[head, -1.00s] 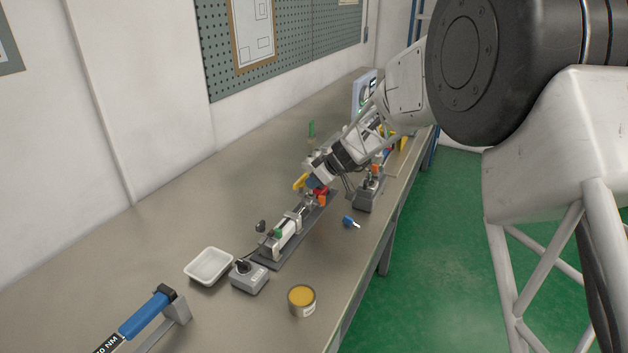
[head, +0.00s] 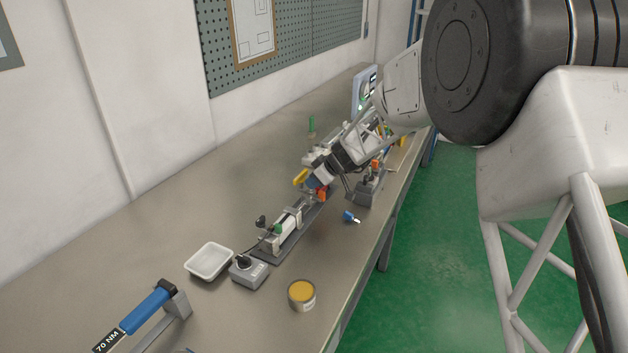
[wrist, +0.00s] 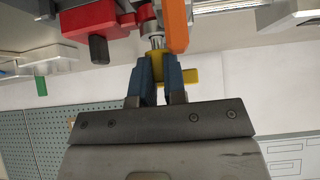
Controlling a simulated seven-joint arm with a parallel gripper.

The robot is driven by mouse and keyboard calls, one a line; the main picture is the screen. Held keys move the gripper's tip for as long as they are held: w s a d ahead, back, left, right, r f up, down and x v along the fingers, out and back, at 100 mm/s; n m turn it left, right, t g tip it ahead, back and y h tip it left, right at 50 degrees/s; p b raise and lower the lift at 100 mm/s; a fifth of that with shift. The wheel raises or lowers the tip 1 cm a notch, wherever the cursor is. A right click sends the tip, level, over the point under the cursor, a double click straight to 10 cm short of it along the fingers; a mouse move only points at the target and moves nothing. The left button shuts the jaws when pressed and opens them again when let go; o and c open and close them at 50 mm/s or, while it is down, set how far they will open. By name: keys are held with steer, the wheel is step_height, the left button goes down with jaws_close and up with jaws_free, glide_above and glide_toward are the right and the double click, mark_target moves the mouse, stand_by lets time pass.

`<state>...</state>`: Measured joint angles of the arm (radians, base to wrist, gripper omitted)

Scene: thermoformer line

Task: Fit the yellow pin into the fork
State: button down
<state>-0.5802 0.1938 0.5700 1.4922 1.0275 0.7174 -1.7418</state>
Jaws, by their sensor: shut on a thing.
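My gripper (wrist: 158,84) is shut on the yellow pin (wrist: 157,63). In the wrist view its blue fingers flank the pin, and a yellow arm of it sticks out to the right. A silver fork-like metal end (wrist: 152,38) lies just beyond the pin. Whether the pin touches it or is inside it, I cannot tell. In the head view my gripper (head: 318,186) is low over the far end of the grey fixture (head: 283,240), with yellow (head: 300,176) showing at its left. The fork is hidden there.
A red block (wrist: 88,20) with a black knob and an orange part (wrist: 176,25) crowd the fork. A blue item (head: 350,216) lies right of the fixture. A white tray (head: 209,262), a grey box (head: 249,272) and a yellow-topped tin (head: 302,295) stand nearer.

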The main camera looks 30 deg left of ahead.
steer(key=shift+f, duration=0.65)
steer(key=c, duration=1.1)
jaws_free()
steer(key=v, duration=0.8)
